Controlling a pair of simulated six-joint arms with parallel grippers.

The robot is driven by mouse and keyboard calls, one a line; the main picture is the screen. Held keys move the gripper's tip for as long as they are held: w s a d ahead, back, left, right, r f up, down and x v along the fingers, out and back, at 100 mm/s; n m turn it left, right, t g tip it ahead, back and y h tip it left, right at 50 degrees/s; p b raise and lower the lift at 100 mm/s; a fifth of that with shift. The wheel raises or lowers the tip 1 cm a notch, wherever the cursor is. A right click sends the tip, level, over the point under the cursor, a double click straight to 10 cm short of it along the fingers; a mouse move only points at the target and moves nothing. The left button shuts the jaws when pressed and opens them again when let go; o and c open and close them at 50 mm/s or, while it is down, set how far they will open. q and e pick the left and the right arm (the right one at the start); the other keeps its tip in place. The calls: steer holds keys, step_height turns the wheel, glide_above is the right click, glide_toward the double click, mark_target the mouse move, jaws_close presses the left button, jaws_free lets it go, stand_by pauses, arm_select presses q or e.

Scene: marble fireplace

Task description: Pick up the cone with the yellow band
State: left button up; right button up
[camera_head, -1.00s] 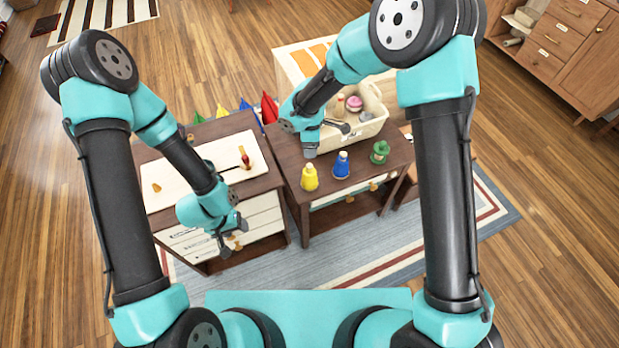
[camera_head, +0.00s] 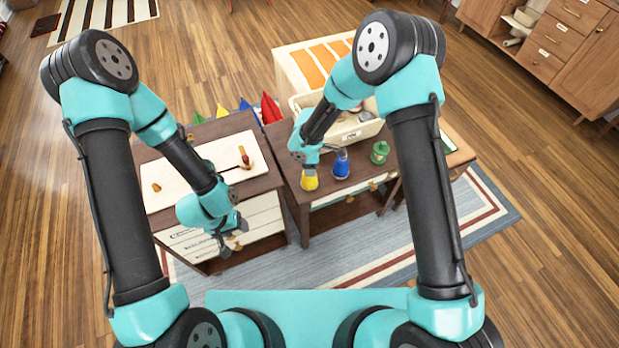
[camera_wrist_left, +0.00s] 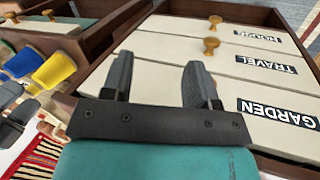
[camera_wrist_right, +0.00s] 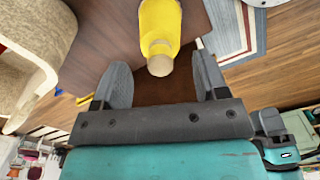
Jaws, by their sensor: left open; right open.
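A yellow cone-shaped piece (camera_head: 310,183) with a pale top stands on the dark right-hand table. It also shows in the right wrist view (camera_wrist_right: 160,27), its pale top toward me. I cannot make out a separate band on it. My right gripper (camera_head: 325,157) is open above it; in the right wrist view (camera_wrist_right: 162,64) the pale top lies between the fingertips, with gaps on both sides. A blue piece (camera_head: 341,165) and a green piece (camera_head: 380,152) stand to its right. My left gripper (camera_head: 232,238) is open and empty in front of the left cabinet's drawers.
A cream bin (camera_head: 358,131) stands behind the pieces, close to my right arm. The left cabinet carries a white board (camera_head: 215,160) with small items. Its pale labelled drawers (camera_wrist_left: 190,55) face my left gripper. Pointed coloured shapes (camera_head: 270,108) stand behind the tables.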

steer(key=shift+f, duration=2.6)
steer(key=c, duration=1.1)
steer(key=shift+r, duration=0.1)
steer(key=shift+r, duration=1.8)
steer(key=shift+s+f, duration=0.1)
steer(key=shift+s, duration=0.25)
steer(key=s, duration=0.5)
steer(key=s+r, duration=0.1)
steer(key=s, duration=0.9)
steer(key=shift+s+a+r, duration=0.15)
steer(key=shift+r, duration=0.1)
